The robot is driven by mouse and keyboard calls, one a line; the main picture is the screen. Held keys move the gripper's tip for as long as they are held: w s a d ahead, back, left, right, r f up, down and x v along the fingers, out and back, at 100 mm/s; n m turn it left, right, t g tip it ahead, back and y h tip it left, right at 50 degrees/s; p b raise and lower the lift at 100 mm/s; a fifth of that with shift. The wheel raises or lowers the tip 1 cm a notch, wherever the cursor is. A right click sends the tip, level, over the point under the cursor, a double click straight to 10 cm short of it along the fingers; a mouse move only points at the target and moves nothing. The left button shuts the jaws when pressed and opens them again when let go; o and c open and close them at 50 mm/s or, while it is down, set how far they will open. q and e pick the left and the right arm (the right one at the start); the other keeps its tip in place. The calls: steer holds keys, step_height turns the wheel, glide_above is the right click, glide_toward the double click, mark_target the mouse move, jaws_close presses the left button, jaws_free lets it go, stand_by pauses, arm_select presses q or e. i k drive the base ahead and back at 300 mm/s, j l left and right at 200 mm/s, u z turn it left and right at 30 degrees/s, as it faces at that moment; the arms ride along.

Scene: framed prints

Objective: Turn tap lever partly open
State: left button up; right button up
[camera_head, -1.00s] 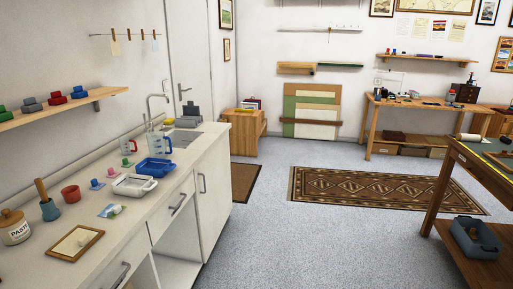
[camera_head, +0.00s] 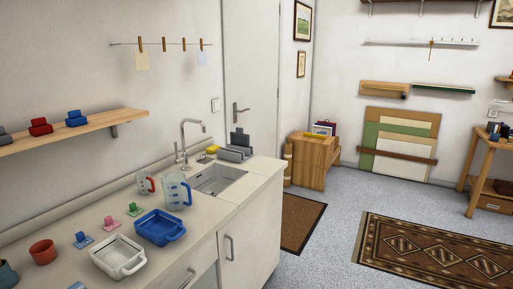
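The tap (camera_head: 184,143) is a silver curved spout standing behind the sink (camera_head: 214,180) at the far end of the white counter. A small lever seems to sit low on the tap's body, but it is too small to tell its angle. No water stream is visible. Neither of my grippers nor my arms is in view.
On the counter (camera_head: 205,212), a measuring jug (camera_head: 177,192), a blue tray (camera_head: 159,228) and a white tray (camera_head: 118,256) stand before the sink. A grey rack (camera_head: 238,148) and yellow sponge (camera_head: 212,149) are beyond it. Open floor (camera_head: 335,225) lies right.

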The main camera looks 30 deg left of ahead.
mark_target(177, 160)
steer(key=i+u, duration=0.3)
steer(key=i, duration=0.15)
steer(key=i+l+u, duration=0.25)
steer(key=i, duration=0.15)
steer(key=i+l+u, duration=0.55)
steer(key=u, duration=0.2)
steer(key=i+l+u, duration=0.6)
steer(key=l+u, duration=0.3)
steer(key=i+l+u, duration=0.1)
steer(key=l+u, duration=0.35)
steer(key=l, duration=0.05)
